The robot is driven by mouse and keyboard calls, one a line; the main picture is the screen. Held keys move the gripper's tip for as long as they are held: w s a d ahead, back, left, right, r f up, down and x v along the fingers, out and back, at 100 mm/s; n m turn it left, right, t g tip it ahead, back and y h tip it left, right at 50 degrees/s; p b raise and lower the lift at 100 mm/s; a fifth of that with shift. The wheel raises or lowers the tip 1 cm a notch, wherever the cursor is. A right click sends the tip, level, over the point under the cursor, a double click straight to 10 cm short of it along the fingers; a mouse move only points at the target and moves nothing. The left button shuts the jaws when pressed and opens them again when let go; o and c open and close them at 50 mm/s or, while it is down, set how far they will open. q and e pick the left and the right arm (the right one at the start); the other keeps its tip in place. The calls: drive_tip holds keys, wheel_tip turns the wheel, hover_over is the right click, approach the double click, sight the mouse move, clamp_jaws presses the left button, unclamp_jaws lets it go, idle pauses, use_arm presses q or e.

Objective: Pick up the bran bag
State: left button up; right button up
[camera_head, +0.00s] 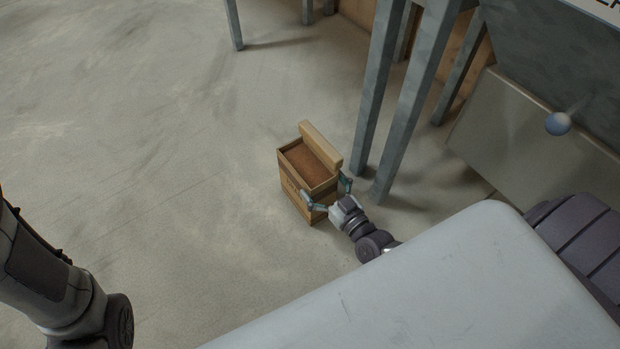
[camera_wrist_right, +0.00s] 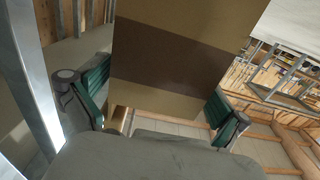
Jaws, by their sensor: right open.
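The bran bag (camera_head: 310,165) looks like an upright tan box-shaped bag with an open top, brown contents inside and a raised flap along its far right edge. It stands on the concrete floor. My right gripper (camera_head: 332,195) is open at its near right end, one finger on each side of it. In the right wrist view the tan bag with its dark brown band (camera_wrist_right: 172,60) fills the space between the green finger pads (camera_wrist_right: 155,95). A gap shows by the right pad; contact at the left pad is unclear. Of my left arm only links show; its gripper is out of view.
Grey metal legs (camera_head: 405,95) of a stand rise just right of the bag. The floor (camera_head: 150,150) to the left is clear.

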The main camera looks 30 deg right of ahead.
drive_tip(key=w, duration=0.2)
drive_tip(key=w+b, duration=0.1)
drive_tip(key=shift+a, duration=0.25)
drive_tip(key=shift+c, duration=0.3)
drive_tip(key=c, duration=1.3)
drive_tip(key=shift+r, duration=0.1)
drive_tip(key=shift+c, duration=1)
